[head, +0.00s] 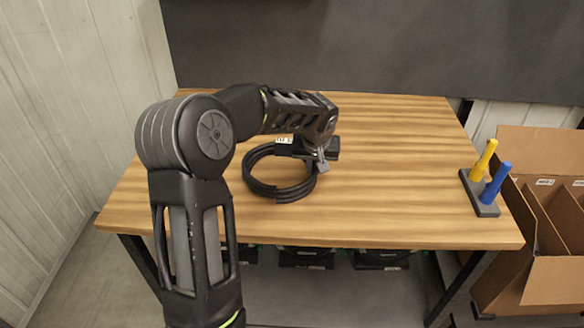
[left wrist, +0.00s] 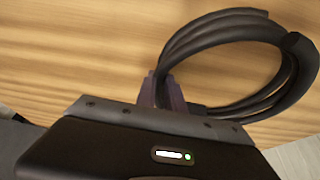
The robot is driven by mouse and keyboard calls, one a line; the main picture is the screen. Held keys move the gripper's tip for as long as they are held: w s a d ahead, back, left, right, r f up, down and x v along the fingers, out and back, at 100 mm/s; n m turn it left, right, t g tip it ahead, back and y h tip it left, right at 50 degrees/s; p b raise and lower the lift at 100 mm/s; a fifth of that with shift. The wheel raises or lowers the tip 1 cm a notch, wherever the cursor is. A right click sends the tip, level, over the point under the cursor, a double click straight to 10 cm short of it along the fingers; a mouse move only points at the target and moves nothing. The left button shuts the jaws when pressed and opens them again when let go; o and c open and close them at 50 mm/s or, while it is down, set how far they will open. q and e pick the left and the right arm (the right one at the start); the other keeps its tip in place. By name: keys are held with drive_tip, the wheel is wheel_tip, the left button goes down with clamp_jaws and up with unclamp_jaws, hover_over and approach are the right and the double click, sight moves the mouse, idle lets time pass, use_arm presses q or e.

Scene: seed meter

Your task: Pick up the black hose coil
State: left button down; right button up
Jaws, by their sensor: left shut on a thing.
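The black hose coil (head: 283,192) is on the wooden table (head: 400,150), left of its middle. It also shows in the left wrist view (left wrist: 223,28), as several loops with wood seen through the ring. My left gripper (head: 322,160) is at the right side of the coil in the head view. In the left wrist view its fingers (left wrist: 162,92) are shut on the near edge of the coil. I cannot tell whether the coil is lifted off the table. A small white tag (head: 284,140) shows at the far side of the coil. My right gripper is not in view.
A dark stand (head: 480,196) with a yellow-handled (head: 485,158) and a blue-handled piece (head: 496,184) is at the table's right edge. A divided cardboard box (head: 550,280) stands beyond it. Dark items (head: 305,258) sit below the table. The tabletop's right half is mostly clear.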

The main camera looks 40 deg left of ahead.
use_arm(q)
drive_tip(key=shift+r, duration=0.15)
wheel_tip(320, 180, up, 10)
drive_tip(key=shift+f+b, duration=0.1)
drive_tip(key=shift+b, duration=0.25)
idle(1.5)
